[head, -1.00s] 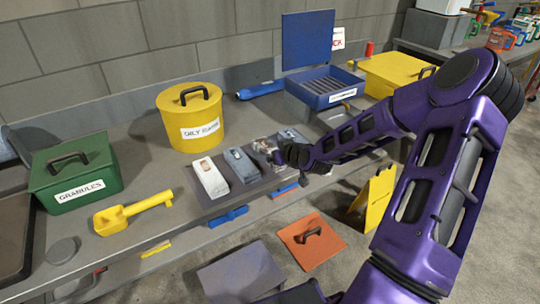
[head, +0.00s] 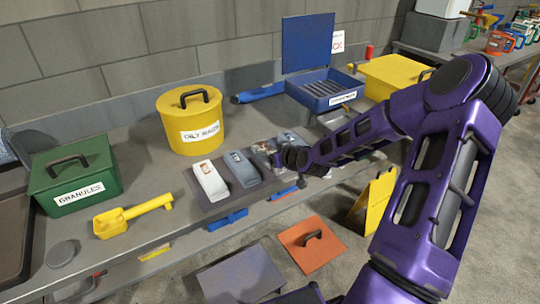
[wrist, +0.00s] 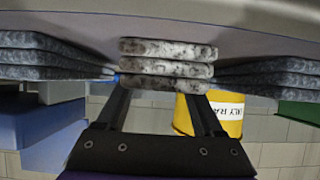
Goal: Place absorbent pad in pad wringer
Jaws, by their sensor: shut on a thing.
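A grey-white stained absorbent pad (head: 264,151) lies in a row of folded pads on the bench, at the tip of my arm. In the wrist view this pad (wrist: 168,68) shows as a layered stack between my fingers. My gripper (wrist: 163,92) is shut on it; in the head view my gripper (head: 278,158) is partly hidden by my wrist. The blue open box with dark slats and a raised lid (head: 327,88), probably the pad wringer, stands behind and to the right; its label is too small to read.
Close neighbours are a blue-grey pad (head: 242,168), a white pad (head: 210,181) and another pad (head: 290,140). A yellow oily rags bin (head: 190,122) stands behind. A green granules box (head: 75,182) and yellow scoop (head: 130,216) are left. A yellow box (head: 395,72) is right.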

